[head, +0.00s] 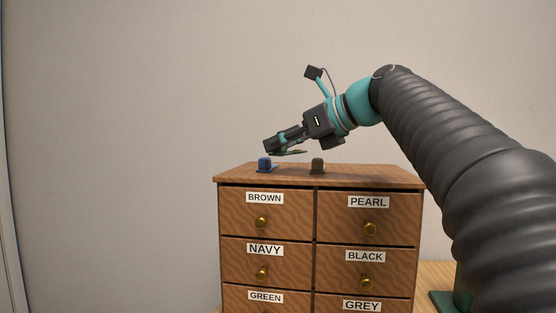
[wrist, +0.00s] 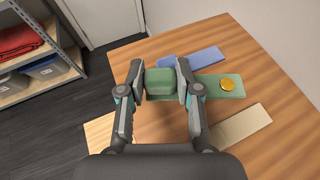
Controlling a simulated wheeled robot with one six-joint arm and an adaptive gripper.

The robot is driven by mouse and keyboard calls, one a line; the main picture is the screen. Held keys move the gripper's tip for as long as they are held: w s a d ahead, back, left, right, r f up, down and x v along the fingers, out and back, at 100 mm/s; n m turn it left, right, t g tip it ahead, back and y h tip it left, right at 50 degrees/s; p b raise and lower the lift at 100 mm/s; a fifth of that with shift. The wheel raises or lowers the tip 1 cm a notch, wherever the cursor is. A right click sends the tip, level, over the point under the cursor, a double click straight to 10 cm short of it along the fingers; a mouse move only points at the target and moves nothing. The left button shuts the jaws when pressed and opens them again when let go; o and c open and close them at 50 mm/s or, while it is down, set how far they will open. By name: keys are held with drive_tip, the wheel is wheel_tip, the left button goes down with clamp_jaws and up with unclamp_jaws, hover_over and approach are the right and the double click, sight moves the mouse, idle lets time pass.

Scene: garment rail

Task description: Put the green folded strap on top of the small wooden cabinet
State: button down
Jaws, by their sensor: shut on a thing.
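My gripper (wrist: 160,82) is shut on the green folded strap (wrist: 162,80), with one finger on each side of its thick folded part. A flat green tail with a round gold disc on it sticks out to the right in the wrist view. In the head view my gripper (head: 270,147) is tilted downward above the small wooden cabinet (head: 380,179), and the green strap (head: 290,152) shows below the fingers, seemingly a little above the top. The cabinet top (wrist: 260,70) fills much of the wrist view. The strap's underside is hidden.
A blue strap (head: 265,165) and a brownish-beige one (head: 317,167) rest on the cabinet top. In the wrist view the blue strap (wrist: 205,57) and beige strap (wrist: 240,127) lie on either side of the green one. A shelf (wrist: 60,70) with red cloth stands at left.

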sight(268, 164)
drive_tip(key=shift+f, duration=1.7)
drive_tip(key=shift+f, duration=0.1)
drive_tip(key=c, duration=0.8)
unclamp_jaws()
drive_tip(key=shift+s+d+r, duration=0.1)
drive_tip(key=shift+r, duration=0.1)
drive_tip(key=v, duration=1.1)
drive_tip(key=shift+s+d, duration=0.1)
drive_tip(key=shift+d, duration=0.1)
drive_tip(key=shift+s+d+r, duration=0.1)
drive_tip(key=shift+r, duration=0.05)
